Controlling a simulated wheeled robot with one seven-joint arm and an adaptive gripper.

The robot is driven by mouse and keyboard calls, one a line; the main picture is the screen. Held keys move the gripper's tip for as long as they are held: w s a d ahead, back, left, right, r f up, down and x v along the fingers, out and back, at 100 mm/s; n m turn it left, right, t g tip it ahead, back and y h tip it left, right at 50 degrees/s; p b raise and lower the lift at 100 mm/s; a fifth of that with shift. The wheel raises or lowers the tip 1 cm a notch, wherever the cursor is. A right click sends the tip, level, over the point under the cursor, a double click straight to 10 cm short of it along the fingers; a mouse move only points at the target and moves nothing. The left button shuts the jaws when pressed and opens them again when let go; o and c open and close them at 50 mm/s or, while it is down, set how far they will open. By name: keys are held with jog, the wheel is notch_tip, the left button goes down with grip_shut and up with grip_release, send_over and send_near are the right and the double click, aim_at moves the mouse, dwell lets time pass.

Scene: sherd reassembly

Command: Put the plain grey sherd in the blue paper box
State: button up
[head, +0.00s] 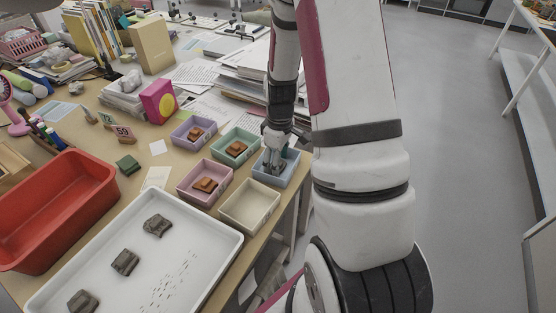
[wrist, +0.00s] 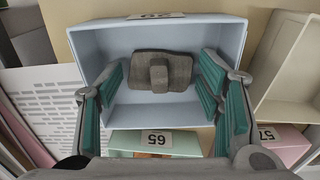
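The blue paper box (head: 291,176) stands at the right end of the box group, by the table edge. In the wrist view the box (wrist: 90,42) holds a dark grey sherd (wrist: 145,66) with a raised lump in its middle, lying on the floor of the box. My gripper (wrist: 163,92) is at the box, its teal-padded fingers spread on either side of the sherd with gaps showing. In the head view my gripper (head: 273,163) reaches down into the box and largely hides what lies there.
Lilac (head: 182,143), green (head: 222,154) and pink (head: 187,191) boxes hold orange-brown sherds. A cream box (head: 249,206) is empty. A white tray (head: 200,262) holds three dark grey sherds (head: 157,225). A red tub (head: 62,215) stands left.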

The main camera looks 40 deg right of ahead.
jog(key=shift+r, duration=0.15)
notch_tip(320, 180, up, 12)
jog(key=p, duration=0.2)
jog(key=s+a+r+m+t, duration=0.1)
jog(key=s+a+r, duration=0.3)
jog(key=a+r, duration=0.2)
jog(key=s+a+r+m, duration=0.1)
jog(key=s+a+r, duration=0.2)
jog(key=a+r, duration=0.35)
jog(key=s+a+r+m, duration=0.1)
jog(key=s+a+r, duration=0.1)
jog(key=s, duration=0.5)
jog(key=s+a+r+m+t, duration=0.1)
jog(key=s+a+r, duration=0.1)
jog(key=s+a, duration=0.3)
jog(key=s, duration=0.3)
jog(key=shift+a, duration=0.15)
jog(key=shift+r, duration=0.15)
notch_tip(320, 180, up, 8)
jog(key=t+p, duration=0.2)
jog(key=p, duration=0.4)
